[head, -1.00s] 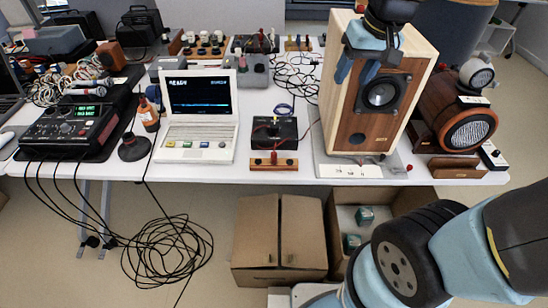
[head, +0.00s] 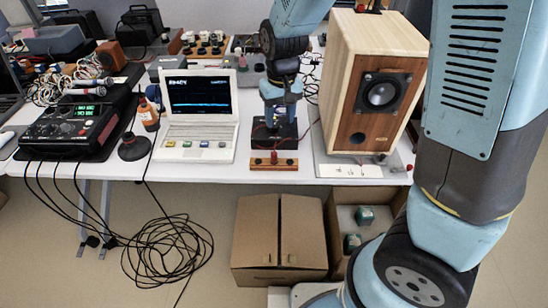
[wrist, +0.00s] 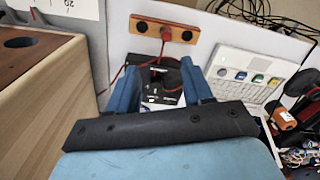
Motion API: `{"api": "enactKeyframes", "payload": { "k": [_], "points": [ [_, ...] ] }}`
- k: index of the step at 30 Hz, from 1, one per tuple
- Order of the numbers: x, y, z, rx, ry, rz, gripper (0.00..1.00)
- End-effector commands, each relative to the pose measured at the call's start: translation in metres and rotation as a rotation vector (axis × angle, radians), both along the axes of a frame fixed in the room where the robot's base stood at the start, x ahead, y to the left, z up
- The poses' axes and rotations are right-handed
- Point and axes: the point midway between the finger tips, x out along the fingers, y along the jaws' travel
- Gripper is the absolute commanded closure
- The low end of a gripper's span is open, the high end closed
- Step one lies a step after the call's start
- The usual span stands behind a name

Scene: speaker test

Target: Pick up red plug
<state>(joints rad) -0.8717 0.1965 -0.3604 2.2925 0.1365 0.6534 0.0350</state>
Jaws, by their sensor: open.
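A red plug (head: 274,157) stands in the wooden strip at the table's front edge. In the wrist view the red plug (wrist: 167,33) sits mid-strip, with a red cable running from it to the black box (wrist: 150,82). My gripper (head: 278,117) is over the black box (head: 288,134) in the head view, behind the strip. In the wrist view my gripper (wrist: 160,68) is open, its blue fingers on either side of part of the black box and red cable, with the plug beyond the tips. My gripper hides much of the box in the head view.
The white laptop (head: 198,118) is close on the left. The tall wooden speaker (head: 370,85) stands close on the right, on a pale base. Black cables (head: 165,248) lie coiled on the floor.

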Motion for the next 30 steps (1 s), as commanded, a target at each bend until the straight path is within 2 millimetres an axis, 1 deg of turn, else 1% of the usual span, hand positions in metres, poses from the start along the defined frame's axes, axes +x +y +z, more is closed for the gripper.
{"api": "enactKeyframes", "payload": {
  "k": [1, 3, 8, 11, 18, 22, 25, 30],
  "points": [
    [0.000, 0.004, -0.005, -0.009, 0.004, 0.006, 0.50],
    [-0.001, 0.007, -0.010, -0.016, 0.007, 0.012, 0.50],
    [-0.001, 0.010, -0.020, -0.022, 0.009, 0.016, 0.50],
    [-0.001, 0.010, -0.032, -0.023, 0.010, 0.015, 0.50],
    [-0.001, 0.009, -0.070, -0.023, 0.010, 0.014, 0.50],
    [-0.001, 0.010, -0.086, -0.022, 0.009, 0.014, 0.50],
    [-0.001, 0.010, -0.094, -0.020, 0.008, 0.015, 0.50],
    [-0.001, 0.010, -0.101, -0.021, 0.007, 0.015, 0.50]
  ]
}}
